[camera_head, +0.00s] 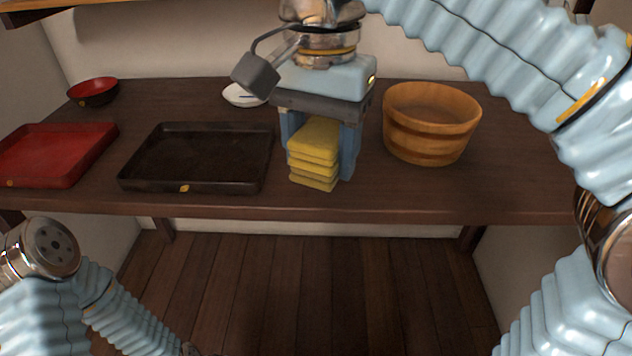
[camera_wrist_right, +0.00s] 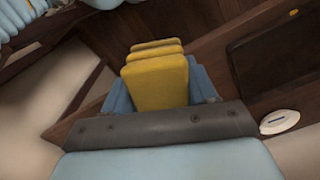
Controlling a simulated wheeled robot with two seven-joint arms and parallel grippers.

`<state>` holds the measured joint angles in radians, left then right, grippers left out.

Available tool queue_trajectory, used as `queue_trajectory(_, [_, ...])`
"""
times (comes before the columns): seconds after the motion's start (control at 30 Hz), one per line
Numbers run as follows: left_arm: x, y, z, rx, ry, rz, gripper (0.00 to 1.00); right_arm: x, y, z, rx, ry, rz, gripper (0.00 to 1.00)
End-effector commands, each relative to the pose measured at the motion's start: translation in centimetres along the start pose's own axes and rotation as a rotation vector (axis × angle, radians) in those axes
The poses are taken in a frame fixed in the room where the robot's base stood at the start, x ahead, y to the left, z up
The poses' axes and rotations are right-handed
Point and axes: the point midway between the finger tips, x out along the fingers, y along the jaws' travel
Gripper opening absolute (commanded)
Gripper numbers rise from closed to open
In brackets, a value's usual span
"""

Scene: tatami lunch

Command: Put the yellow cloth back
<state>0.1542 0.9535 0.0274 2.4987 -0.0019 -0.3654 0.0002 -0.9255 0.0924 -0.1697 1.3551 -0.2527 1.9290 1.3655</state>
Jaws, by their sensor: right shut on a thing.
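The yellow cloth (camera_head: 314,152) is a folded stack of several layers between the fingers of my right gripper (camera_head: 320,150), over the table near its front edge. It also shows in the right wrist view (camera_wrist_right: 156,80), between the blue fingers. My right gripper points down and is shut on the cloth. I cannot tell whether the lowest layer touches the table. My left arm shows at the lower left, below the table edge, but its gripper is not in view.
The dark table (camera_head: 230,203) holds a black tray (camera_head: 152,186) left of the cloth and a red tray (camera_head: 62,176) farther left. A red bowl (camera_head: 93,92) stands at the back left. A wooden tub (camera_head: 430,122) stands close on the right. A white dish (camera_head: 240,97) is behind.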

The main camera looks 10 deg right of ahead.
Motion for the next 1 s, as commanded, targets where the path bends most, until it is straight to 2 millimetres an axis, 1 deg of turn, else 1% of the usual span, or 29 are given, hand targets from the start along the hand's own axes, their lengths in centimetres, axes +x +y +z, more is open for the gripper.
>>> queue_trajectory(0.07, [0.0, 0.0, 0.0, 0.000, 0.000, 0.000, 0.43, 0.6, -0.4, -1.1, 0.007, -0.001, 0.003, 0.28])
queue_trajectory(0.33, [-0.4, 0.2, 0.0, 0.001, -0.001, 0.001, 0.43, 3.8, -3.4, -8.0, 0.007, -0.001, 0.005, 0.28])
queue_trajectory(0.4, [0.1, 0.0, 0.0, 0.000, 0.000, 0.000, 0.43, 5.5, -3.8, -8.9, 0.004, -0.003, 0.004, 0.28])
queue_trajectory(0.5, [0.1, -0.1, 0.0, -0.001, 0.001, -0.001, 0.43, 6.8, -4.3, -9.9, 0.002, -0.002, 0.002, 0.28])
queue_trajectory(0.67, [0.2, -0.2, -0.1, -0.002, 0.002, -0.001, 0.43, 7.9, -4.6, -10.8, 0.002, -0.001, 0.001, 0.28])
queue_trajectory(0.77, [0.3, -0.3, -0.1, -0.002, 0.002, -0.002, 0.43, 9.1, -5.0, -11.7, 0.002, -0.002, 0.003, 0.28])
queue_trajectory(0.83, [0.5, -0.4, -0.1, -0.002, 0.003, -0.002, 0.43, 10.3, -5.3, -12.3, 0.002, -0.002, 0.004, 0.28])
queue_trajectory(0.9, [0.9, -0.6, -0.2, -0.004, 0.004, -0.004, 0.43, 11.6, -5.2, -12.2, 0.000, -0.002, 0.003, 0.28])
queue_trajectory(1.0, [1.0, -0.8, -0.2, -0.006, 0.006, -0.006, 0.43, 12.6, -5.2, -12.1, -0.001, -0.001, 0.001, 0.28])
